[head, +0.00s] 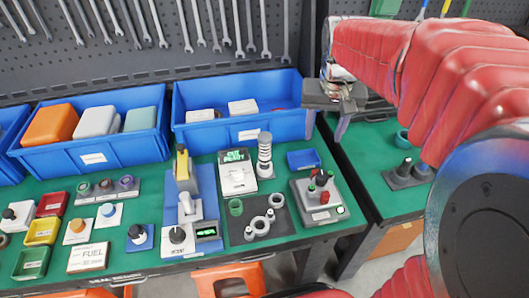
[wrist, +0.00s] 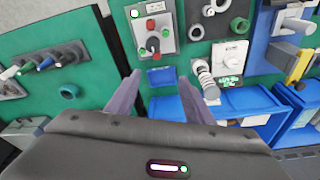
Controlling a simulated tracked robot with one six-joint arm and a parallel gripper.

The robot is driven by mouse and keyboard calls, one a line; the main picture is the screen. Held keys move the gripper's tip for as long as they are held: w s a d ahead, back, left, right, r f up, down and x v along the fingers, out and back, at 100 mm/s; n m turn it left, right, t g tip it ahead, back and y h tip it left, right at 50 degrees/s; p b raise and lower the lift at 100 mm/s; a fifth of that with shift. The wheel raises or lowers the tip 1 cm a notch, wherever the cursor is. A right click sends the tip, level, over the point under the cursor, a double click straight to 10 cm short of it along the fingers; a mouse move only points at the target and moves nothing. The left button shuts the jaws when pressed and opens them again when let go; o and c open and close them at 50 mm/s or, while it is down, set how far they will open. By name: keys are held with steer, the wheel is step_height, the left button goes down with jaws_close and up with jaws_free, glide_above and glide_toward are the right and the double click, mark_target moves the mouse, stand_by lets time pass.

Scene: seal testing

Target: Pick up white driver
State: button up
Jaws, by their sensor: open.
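My gripper (head: 338,108) hangs in the air above the gap between the two benches, near the right end of a blue bin. In the wrist view my gripper (wrist: 160,76) is open, its two grey fingers apart with nothing between them. A dark holder (head: 400,180) on the right bench bears upright tools. The holder shows at the left of the wrist view (wrist: 52,60), where slim drivers with dark, blue and pale handles stand in it. I cannot tell surely which is the white driver. The holder is well apart from my gripper.
A teal ring (head: 403,138) lies near the holder. A grey button box (head: 323,200) and a small blue tray (head: 303,159) stand on the main green bench. Blue bins (head: 240,134) line its back. A gap separates the benches. Wrenches (head: 188,28) hang behind.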

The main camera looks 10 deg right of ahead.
steer(key=s+a+n+t, duration=0.3)
steer(key=s+a+n, duration=0.1)
steer(key=s+a, duration=0.7)
steer(key=shift+s+a+f+y, duration=0.3)
steer(key=shift+s+f+y, duration=0.1)
steer(key=shift+s, duration=1.45)
steer(key=shift+c, duration=0.5)
